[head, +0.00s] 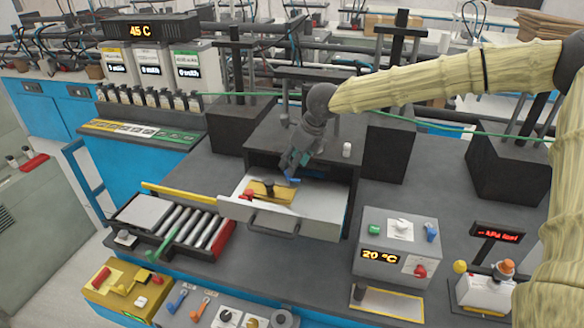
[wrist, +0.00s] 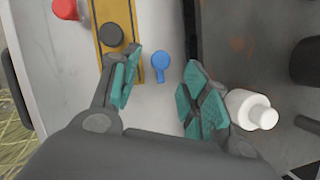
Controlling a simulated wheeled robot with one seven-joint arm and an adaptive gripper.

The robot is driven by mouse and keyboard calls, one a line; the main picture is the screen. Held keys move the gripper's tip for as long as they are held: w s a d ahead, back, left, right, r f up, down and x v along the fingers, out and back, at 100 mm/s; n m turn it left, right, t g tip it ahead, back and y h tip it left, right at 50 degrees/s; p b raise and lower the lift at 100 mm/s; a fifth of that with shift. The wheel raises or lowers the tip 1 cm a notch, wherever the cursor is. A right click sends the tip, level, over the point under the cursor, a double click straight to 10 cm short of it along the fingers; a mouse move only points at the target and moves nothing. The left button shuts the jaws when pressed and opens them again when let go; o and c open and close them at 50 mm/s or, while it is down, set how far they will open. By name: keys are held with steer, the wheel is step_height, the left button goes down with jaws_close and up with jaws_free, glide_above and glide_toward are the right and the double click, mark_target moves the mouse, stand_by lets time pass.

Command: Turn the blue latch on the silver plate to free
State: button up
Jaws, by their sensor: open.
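A small blue latch (wrist: 160,62), with a round head and a short handle, lies on a light grey surface (wrist: 165,120), seemingly the silver plate, inside an open drawer. It also shows in the head view (head: 292,180) just below my gripper (head: 293,165). In the wrist view my gripper (wrist: 160,84) is open, with a teal-padded finger on each side of the image around the latch. The latch's handle points toward the gap between the fingers. No contact shows, and the height above the latch is hard to tell.
A yellow plate (wrist: 133,60) with a dark knob (wrist: 112,35) lies close left of the latch, with a red knob (wrist: 66,9) beyond. A white bottle (wrist: 250,110) stands right of my right finger. The drawer front (head: 275,222) and dark housing (head: 300,140) bound the space.

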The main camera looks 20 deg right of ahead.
steer(key=v, duration=0.8)
